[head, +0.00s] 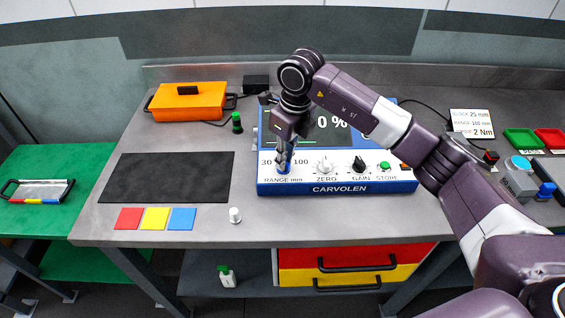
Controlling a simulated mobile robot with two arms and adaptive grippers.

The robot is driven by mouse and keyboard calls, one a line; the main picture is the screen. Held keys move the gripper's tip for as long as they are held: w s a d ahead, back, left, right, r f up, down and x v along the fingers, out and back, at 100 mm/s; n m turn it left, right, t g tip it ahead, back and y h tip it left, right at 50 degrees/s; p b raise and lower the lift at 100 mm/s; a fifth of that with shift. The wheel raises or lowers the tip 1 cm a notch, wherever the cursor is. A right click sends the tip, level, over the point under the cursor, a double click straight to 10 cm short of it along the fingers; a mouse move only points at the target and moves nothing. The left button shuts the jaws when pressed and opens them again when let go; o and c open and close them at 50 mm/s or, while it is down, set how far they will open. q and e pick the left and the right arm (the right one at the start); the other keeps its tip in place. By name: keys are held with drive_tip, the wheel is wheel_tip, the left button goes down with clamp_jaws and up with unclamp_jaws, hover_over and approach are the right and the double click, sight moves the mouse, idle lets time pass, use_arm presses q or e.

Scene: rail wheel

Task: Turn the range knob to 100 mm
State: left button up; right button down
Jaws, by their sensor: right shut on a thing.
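The blue CARVOLEN instrument (337,188) stands on the grey bench, with a dark screen and a white front panel. Its range knob (283,168) is at the left of the panel, between the marks 30 and 100. My right gripper (284,163) reaches down from above and is shut on the range knob. The gripper covers most of the knob, so I cannot tell which mark it points to. The zero knob (325,166), the gain knob (359,164) and the green store button (385,166) are to its right. My left gripper is not in view.
An orange case (188,101) and a small green-and-black object (237,123) stand at the back left. A black mat (168,177), coloured squares (155,218) and a white cylinder (235,215) lie left of the instrument. A sign (472,124) and trays (522,141) stand right.

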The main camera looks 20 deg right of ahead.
drive_tip(key=m, duration=0.4)
drive_tip(key=shift+m+h, duration=0.3)
drive_tip(key=shift+m, duration=0.4)
drive_tip(key=m, duration=0.3)
drive_tip(key=shift+a+m+h, duration=0.1)
drive_tip(key=shift+m+h, duration=0.3)
drive_tip(key=shift+m, duration=0.7)
drive_tip(key=m, duration=0.3)
drive_tip(key=shift+a+h, duration=0.1)
drive_tip(key=shift+h, duration=0.2)
